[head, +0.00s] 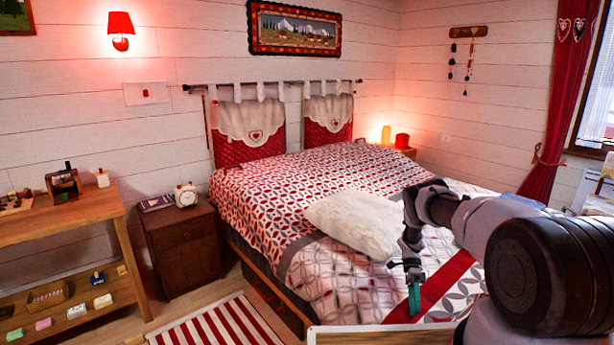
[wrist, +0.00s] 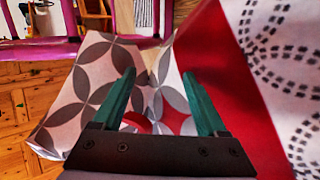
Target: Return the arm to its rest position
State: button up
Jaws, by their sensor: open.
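My arm reaches in from the right of the head view, over the near side of the bed (head: 262,215). My gripper (head: 414,300) hangs down at the end of the arm, with green fingers, in front of the patterned bedspread. In the wrist view the two green fingers of my gripper (wrist: 158,88) stand apart with nothing between them. Behind them is the grey, white and red bedspread (wrist: 90,80). I cannot tell whether the fingertips touch the cloth.
A white pillow (head: 352,222) lies on the bed near my arm. A wooden edge (head: 380,336) is at the bottom of the head view. A nightstand (head: 182,245) and a wooden shelf unit (head: 70,225) stand at left. A striped rug (head: 222,325) lies on the floor.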

jog(key=w+a+r+n+t, duration=0.1)
jog(key=w+r+n+t, duration=0.3)
jog(key=r, duration=1.2)
jog(key=w+r+t, duration=0.1)
jog(key=w+r, duration=0.6)
jog(key=r, duration=0.9)
notch_tip(320, 180, up, 12)
jog(key=s+a+n+t, duration=0.2)
jog(key=t, duration=0.1)
jog(key=s+a+r+n+t, duration=0.2)
jog(key=s+r, duration=0.4)
jog(key=r, duration=0.3)
jog(key=s+a+r+n+t, duration=0.25)
jog(key=s+r, duration=0.35)
jog(key=r, duration=0.4)
jog(key=s+a+r+n+t, duration=0.2)
jog(key=s, duration=0.8)
jog(key=s+a+r+n+t, duration=0.2)
jog(key=s+n+t, duration=0.1)
jog(key=s, duration=0.7)
jog(key=shift+r, duration=0.2)
jog(key=shift+d+t, duration=0.1)
jog(key=shift+t, duration=0.15)
